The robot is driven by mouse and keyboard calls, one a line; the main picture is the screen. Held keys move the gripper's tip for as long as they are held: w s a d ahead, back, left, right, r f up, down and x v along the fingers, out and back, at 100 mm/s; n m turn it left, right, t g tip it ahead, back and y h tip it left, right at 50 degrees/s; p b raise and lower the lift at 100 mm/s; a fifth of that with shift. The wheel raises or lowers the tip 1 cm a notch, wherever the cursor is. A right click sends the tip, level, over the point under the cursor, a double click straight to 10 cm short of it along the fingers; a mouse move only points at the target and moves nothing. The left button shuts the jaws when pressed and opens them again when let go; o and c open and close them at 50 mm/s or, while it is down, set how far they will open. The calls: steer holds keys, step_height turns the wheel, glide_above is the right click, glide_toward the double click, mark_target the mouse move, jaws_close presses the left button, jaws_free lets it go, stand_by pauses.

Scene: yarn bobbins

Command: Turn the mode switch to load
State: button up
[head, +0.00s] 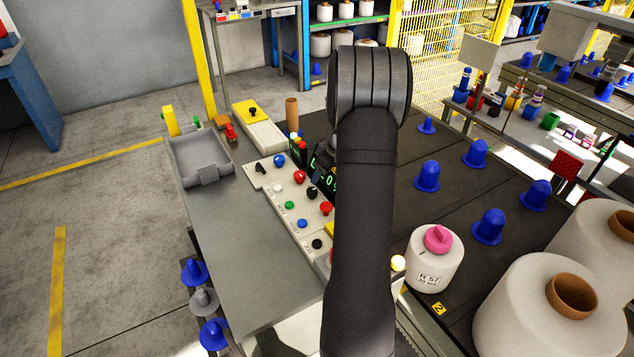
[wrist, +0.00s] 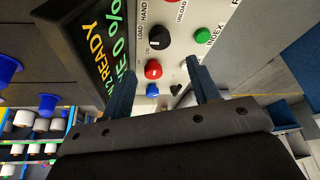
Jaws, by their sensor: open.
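The mode switch is a black round knob (wrist: 159,37) on the pale control panel in the wrist view, with LOAD, HAND and UNLOAD printed around it. Which label it points to is hard to tell. In the head view the black knob (head: 312,193) shows just left of my arm. My gripper (wrist: 163,64) is open and empty. Its two fingers point at the panel, with the red knob (wrist: 153,69) between the tips in the picture and the mode switch beyond them.
A green button (wrist: 203,34) sits beside the switch, near the right finger's line. A blue button (wrist: 152,89) and a black selector (wrist: 175,88) lie nearer. A display (wrist: 92,45) with green and yellow text stands left.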

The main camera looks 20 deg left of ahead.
mark_target(312, 190)
steer(key=v, duration=0.7)
steer(key=shift+d+r, duration=0.2)
steer(key=shift+r, duration=0.15)
steer(key=x, duration=1.7)
steer(key=shift+a+f, duration=0.15)
steer(key=shift+a, duration=0.1)
